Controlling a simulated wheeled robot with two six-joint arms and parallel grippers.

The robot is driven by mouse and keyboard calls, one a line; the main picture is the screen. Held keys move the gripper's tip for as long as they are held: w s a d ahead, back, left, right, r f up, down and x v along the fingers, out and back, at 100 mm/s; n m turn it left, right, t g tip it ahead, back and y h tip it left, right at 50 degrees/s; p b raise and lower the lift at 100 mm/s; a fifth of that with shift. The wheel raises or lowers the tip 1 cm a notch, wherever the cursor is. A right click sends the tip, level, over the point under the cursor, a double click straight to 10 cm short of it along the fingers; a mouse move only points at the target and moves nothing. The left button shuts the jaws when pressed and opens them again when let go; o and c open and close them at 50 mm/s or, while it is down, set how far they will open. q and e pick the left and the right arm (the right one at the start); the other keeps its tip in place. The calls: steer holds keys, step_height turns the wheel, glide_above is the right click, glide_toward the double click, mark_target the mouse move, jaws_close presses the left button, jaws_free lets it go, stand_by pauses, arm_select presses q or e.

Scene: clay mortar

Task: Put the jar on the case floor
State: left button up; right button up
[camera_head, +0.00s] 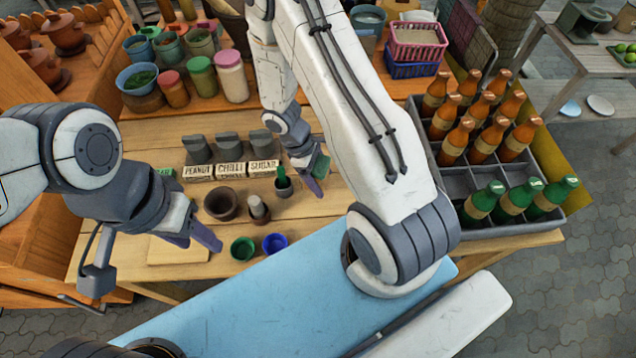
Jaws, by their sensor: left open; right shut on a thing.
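My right gripper (308,174) is low over the table, right of the sugar label, shut on a small green thing (321,166) partly hidden by its fingers. I cannot tell whether this is the jar. My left gripper (198,232) is open and empty over the front left of the table, above a pale board (178,252). Lidded jars stand at the back left: one red-lidded (175,92), one green-lidded (203,83) and one pink-lidded (232,83). A grey compartmented case (457,182) at the right holds several bottles. Part of its floor shows between the bottles.
My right arm hides the table's middle right.

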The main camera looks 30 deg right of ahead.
steer(key=shift+f+b, duration=1.25)
steer(key=shift+f, duration=0.5)
steer(key=shift+f, duration=0.1)
steer(key=shift+f, duration=0.2)
steer(key=o, duration=1.5)
steer(key=shift+r, duration=0.1)
steer(key=shift+r, duration=0.15)
